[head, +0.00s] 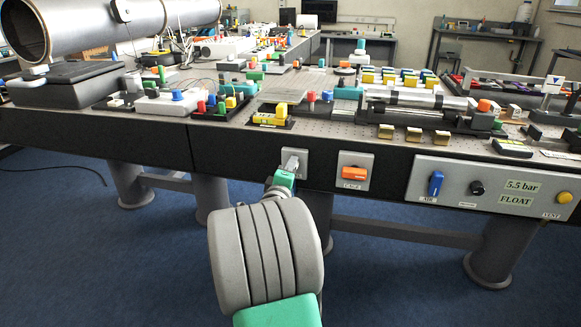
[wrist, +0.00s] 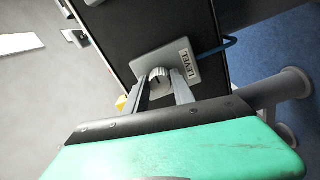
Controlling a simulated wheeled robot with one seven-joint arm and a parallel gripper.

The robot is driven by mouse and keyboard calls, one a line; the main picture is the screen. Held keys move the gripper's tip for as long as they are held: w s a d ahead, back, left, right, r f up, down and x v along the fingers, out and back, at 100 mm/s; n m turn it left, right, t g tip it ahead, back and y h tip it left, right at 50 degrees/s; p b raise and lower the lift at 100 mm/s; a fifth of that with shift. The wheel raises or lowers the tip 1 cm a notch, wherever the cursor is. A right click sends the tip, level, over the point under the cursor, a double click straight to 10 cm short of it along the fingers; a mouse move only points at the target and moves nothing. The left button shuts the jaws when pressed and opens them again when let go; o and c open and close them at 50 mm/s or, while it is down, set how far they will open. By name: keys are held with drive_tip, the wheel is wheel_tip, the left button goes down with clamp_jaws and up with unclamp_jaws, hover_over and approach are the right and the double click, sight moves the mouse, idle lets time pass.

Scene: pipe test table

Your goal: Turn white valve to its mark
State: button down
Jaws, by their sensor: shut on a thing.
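The white valve (wrist: 160,76) is a small round knob on a square grey plate labelled LEVEL, on the table's dark front edge. In the wrist view the two fingers of my gripper (wrist: 162,84) are on either side of the knob, shut on it. In the head view my gripper (head: 287,172) reaches the plate (head: 301,156), left of the orange valve. The knob is mostly hidden there by my gripper and arm. I cannot make out the mark on the plate.
An orange valve (head: 352,173) on its own plate is just right of my gripper. Further right is a panel (head: 490,190) with a blue handle (head: 435,184), a black knob (head: 477,188) and a yellow button (head: 564,197). Pipes and blocks crowd the tabletop. The floor in front is clear.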

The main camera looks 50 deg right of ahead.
drive_tip(key=shift+s+d, duration=0.1)
drive_tip(key=shift+s, duration=0.05)
drive_tip(key=c, duration=1.3)
unclamp_jaws()
drive_tip(key=shift+d, duration=0.1)
drive_tip(key=shift+o, duration=1.2)
drive_tip(key=shift+a, duration=0.25)
drive_tip(key=v, duration=0.7)
drive_tip(key=shift+a, duration=0.3)
drive_tip(key=shift+s, duration=0.1)
